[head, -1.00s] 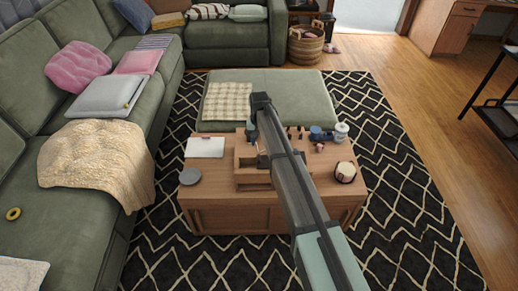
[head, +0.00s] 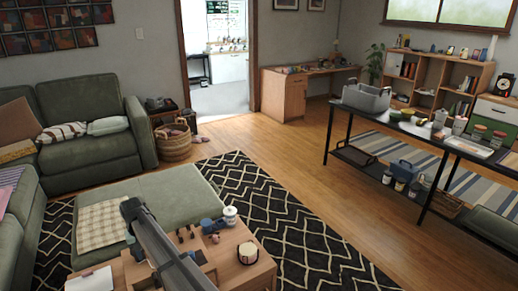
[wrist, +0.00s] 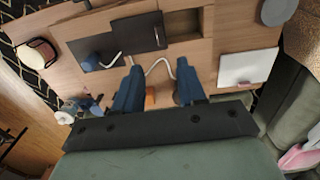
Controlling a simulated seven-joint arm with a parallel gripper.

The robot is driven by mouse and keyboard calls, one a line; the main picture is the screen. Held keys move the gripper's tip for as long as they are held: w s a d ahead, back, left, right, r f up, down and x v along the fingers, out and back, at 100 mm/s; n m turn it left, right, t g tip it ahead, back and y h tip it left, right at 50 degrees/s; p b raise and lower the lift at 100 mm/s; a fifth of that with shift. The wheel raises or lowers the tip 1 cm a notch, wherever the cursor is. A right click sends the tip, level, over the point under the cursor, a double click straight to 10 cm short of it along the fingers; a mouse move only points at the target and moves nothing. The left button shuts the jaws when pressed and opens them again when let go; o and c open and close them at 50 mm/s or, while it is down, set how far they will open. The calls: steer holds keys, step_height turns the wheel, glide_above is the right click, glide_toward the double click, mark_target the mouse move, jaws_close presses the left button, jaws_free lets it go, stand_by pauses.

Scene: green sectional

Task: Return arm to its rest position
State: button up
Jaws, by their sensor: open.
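My gripper (wrist: 160,82) shows in the wrist view as two blue fingers, spread apart, pointing over the coffee table (wrist: 215,68). Nothing is clearly held between them; a small orange patch shows behind, near the left finger. In the head view my arm reaches over the coffee table (head: 262,272) at the lower left, and my fingers cannot be made out there.
The table holds a wooden organizer (wrist: 185,22), a white flat item (wrist: 246,66), a grey disc (wrist: 276,11) and a round cream-topped container (wrist: 36,54). A green ottoman (head: 165,192) stands behind it. Open wood floor (head: 290,165) lies right, before a black table (head: 440,140).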

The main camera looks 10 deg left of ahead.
steer(key=shift+a, duration=0.1)
steer(key=s+d+f, duration=0.3)
steer(key=d+f, duration=0.5)
steer(key=d, duration=0.6)
steer(key=s+d+f+m+g+h, duration=0.1)
steer(key=s+d+f, duration=0.45)
steer(key=d, duration=0.95)
steer(key=s+d+f, duration=0.2)
steer(key=d+f, duration=0.7)
steer(key=d, duration=0.5)
steer(key=s+d+f+m+g, duration=0.2)
steer(key=s+d, duration=0.4)
steer(key=d, duration=0.4)
steer(key=s+d+f+m+g, duration=0.2)
steer(key=s+d+f+m, duration=0.1)
steer(key=s+d, duration=0.4)
steer(key=s+d+f+m+g+y, duration=0.1)
steer(key=s+d+f+m, duration=0.2)
steer(key=d, duration=1.1)
steer(key=s+f, duration=0.1)
steer(key=s, duration=0.2)
steer(key=shift+s+f+g, duration=0.25)
steer(key=shift+f+g, duration=0.1)
steer(key=shift+g, duration=0.05)
